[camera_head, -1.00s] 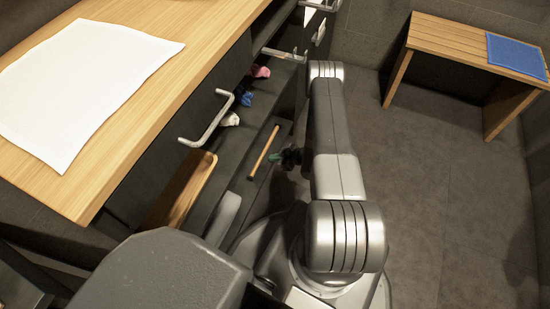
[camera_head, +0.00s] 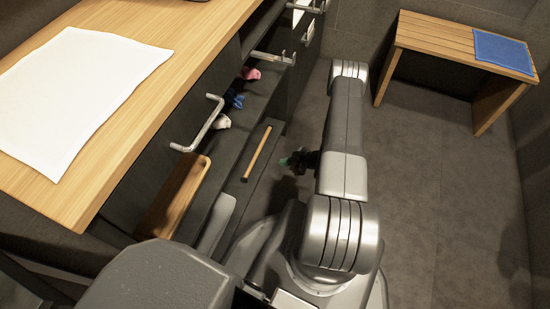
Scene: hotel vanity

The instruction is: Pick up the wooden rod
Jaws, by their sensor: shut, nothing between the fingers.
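The wooden rod (camera_head: 257,153) is a thin, light-brown stick lying on the dark low shelf of the vanity, left of my arm. My gripper (camera_head: 286,161) shows as a small dark shape with a green tip, just right of the rod. It is shut and empty, with a gap between it and the rod. My arm's forearm and wrist hide part of the gripper.
The wooden counter carries a white towel (camera_head: 80,105). A drawer handle (camera_head: 202,125) juts out above the shelf. Rolled cloths (camera_head: 234,99) and a wooden board (camera_head: 180,195) sit on the open shelf. A wooden bench (camera_head: 430,40) with a blue cloth (camera_head: 503,52) stands at right; the floor between is clear.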

